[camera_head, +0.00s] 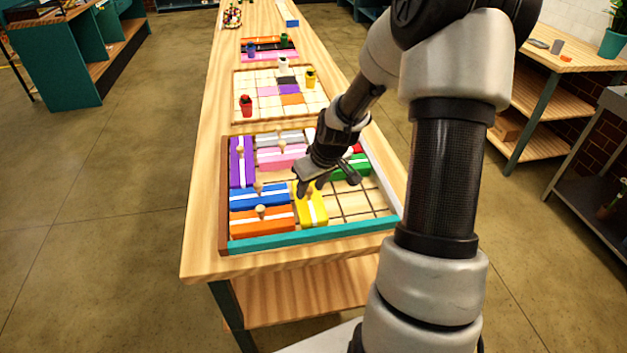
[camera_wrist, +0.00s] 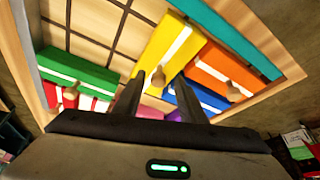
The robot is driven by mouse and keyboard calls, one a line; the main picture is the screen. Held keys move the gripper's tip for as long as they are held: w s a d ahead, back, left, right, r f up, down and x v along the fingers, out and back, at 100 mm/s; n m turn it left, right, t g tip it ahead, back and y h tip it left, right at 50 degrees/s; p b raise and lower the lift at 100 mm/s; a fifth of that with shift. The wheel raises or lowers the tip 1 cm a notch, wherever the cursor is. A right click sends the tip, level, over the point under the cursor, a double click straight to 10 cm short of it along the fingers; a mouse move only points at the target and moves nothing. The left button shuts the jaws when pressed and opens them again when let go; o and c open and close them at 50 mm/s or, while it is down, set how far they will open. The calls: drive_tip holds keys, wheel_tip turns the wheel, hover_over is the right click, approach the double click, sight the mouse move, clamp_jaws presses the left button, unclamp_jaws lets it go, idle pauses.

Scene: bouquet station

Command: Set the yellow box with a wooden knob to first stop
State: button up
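The yellow box (camera_head: 318,213) has a white stripe and a wooden knob. It lies in the tray near the teal front edge (camera_head: 315,237), right of the orange box (camera_head: 247,222) and the blue box (camera_head: 245,199). My gripper (camera_head: 308,189) is over the yellow box and partly covers it in the head view. In the wrist view the yellow box (camera_wrist: 178,38) shows its wooden knob (camera_wrist: 158,78) between my two fingertips (camera_wrist: 160,80). The fingers stand apart, with a gap on each side of the knob. I cannot tell how deep they reach around it.
Bare grid cells (camera_head: 362,203) lie right of the yellow box. A green box (camera_head: 350,168) is behind them. Purple (camera_head: 236,175), pink (camera_head: 280,158) and grey (camera_head: 278,140) boxes fill the left and back. Another gridded board (camera_head: 250,82) with small pots lies farther along the table.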

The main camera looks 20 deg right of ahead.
drive_tip(key=p+v, duration=0.2)
drive_tip(key=v, duration=1.5)
drive_tip(key=shift+r, duration=0.1)
